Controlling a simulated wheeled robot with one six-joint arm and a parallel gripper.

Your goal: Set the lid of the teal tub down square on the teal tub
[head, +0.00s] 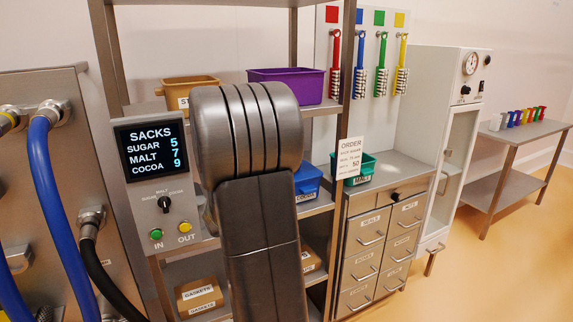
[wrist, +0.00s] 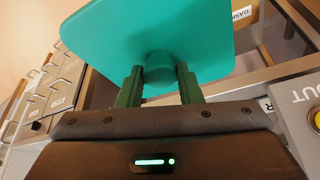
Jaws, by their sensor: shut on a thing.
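The teal lid (wrist: 155,35) fills the upper middle of the wrist view as a flat panel with a round knob. My gripper (wrist: 160,80) is shut on the knob, one dark green finger on each side. In the head view, my gripper and the lid are hidden behind my own arm. A teal tub (head: 355,169) with a label on its front stands on top of the drawer cabinet in the head view. Its inside is too small to make out. The wrist view does not clearly show the tub.
A steel rack holds a purple bin (head: 286,86), a tan bin (head: 189,90) and a blue bin (head: 308,181) left of the drawer cabinet (head: 377,245). An order card (head: 350,157) hangs by the teal tub. A tall white cabinet (head: 443,140) stands to its right. The cabinet top has some bare room.

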